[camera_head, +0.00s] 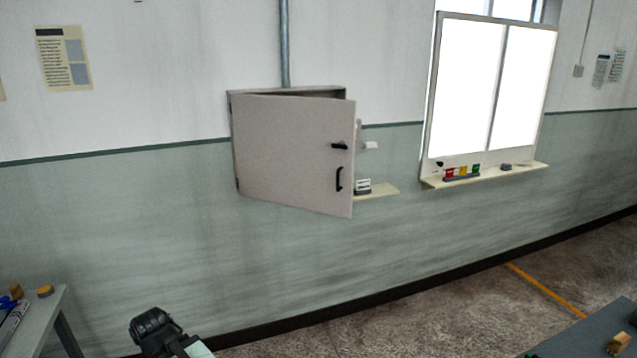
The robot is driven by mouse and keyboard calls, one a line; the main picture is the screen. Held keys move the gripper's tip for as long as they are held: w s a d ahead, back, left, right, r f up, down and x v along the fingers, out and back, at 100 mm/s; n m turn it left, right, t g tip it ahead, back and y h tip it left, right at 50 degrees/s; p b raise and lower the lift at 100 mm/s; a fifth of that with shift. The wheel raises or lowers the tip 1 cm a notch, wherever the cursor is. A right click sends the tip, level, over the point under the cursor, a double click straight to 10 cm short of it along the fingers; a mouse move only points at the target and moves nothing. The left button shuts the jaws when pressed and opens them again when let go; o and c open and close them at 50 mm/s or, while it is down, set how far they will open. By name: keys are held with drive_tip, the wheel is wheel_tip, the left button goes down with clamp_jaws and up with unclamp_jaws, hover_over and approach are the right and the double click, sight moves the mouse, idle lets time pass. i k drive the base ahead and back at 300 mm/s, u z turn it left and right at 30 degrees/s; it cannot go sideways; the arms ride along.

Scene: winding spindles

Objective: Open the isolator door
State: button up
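The isolator door (290,150) is a pale grey panel on a wall-mounted cabinet (335,90). It is hinged at its left edge and stands ajar, its right edge swung out from the cabinet. A black latch lever (339,146) and a black pull handle (339,180) sit near the right edge. The door hides the cabinet's inside. My gripper (153,326), dark, shows at the bottom left, below the door and apart from it. Whether its fingers are open or shut cannot be made out.
A small shelf (382,191) with a white item sits just right of the door. A window sill (490,176) holds small coloured objects. A table (48,312) stands at the lower left, and a dark surface (590,333) at the lower right. Bare floor shows between them.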

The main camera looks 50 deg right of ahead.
sight(285, 155)
drive_tip(key=u, duration=0.15)
drive_tip(key=i, duration=1)
